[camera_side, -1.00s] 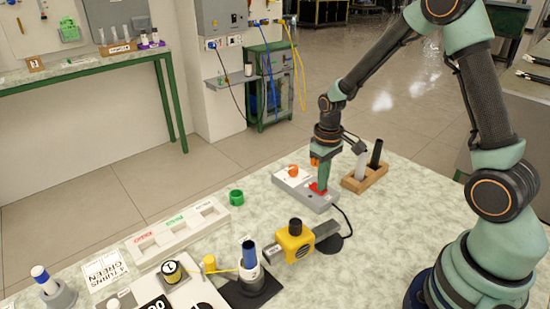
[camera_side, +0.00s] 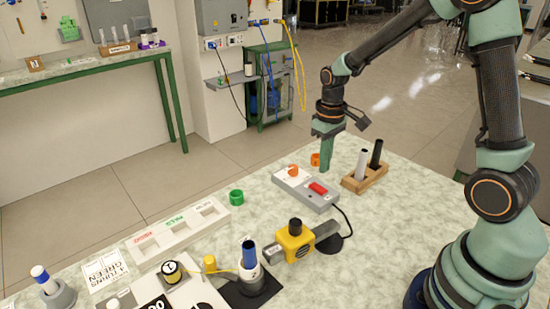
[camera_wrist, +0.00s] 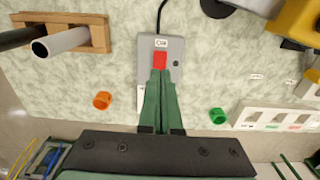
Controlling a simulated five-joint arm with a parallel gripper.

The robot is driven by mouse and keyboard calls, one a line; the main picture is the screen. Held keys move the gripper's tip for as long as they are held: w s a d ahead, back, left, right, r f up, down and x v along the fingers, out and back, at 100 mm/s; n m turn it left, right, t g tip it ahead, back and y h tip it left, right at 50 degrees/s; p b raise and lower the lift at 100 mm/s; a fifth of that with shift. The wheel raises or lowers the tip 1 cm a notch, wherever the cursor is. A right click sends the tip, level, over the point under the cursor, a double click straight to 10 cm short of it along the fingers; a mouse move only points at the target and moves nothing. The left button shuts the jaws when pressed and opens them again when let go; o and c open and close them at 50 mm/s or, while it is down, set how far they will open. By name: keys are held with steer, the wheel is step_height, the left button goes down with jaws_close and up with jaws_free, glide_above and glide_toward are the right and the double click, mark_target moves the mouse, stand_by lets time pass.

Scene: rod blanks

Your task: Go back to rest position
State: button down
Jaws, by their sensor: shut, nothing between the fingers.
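In the wrist view the closed fingers (camera_wrist: 157,78) overlap the lower part of the grey box (camera_wrist: 174,47) in the picture. The box (camera_side: 318,203) carries a red button (camera_side: 318,188) and an orange knob (camera_side: 293,171). The red button also shows in the wrist view (camera_wrist: 160,61), just beyond the fingertips. The fingers appear clear of the box. The knob is hidden in the wrist view.
A wooden rack (camera_side: 371,180) with a white and a black rod stands right of the box. An orange ring (camera_side: 315,160) lies near the fingers, a green ring (camera_side: 236,197) farther left. A yellow device (camera_side: 294,241) and a white sorting tray (camera_side: 180,229) occupy the front.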

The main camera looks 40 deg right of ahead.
steer(key=shift+r, duration=0.55)
steer(key=s+a+r+t, duration=0.2)
steer(key=s+a+r, duration=0.1)
steer(key=s+r, duration=0.2)
steer(key=s+a+r+t, duration=0.3)
steer(key=s+r, duration=0.2)
steer(key=r, duration=0.3)
steer(key=shift+a+r+t, duration=0.3)
steer(key=shift+a, duration=0.1)
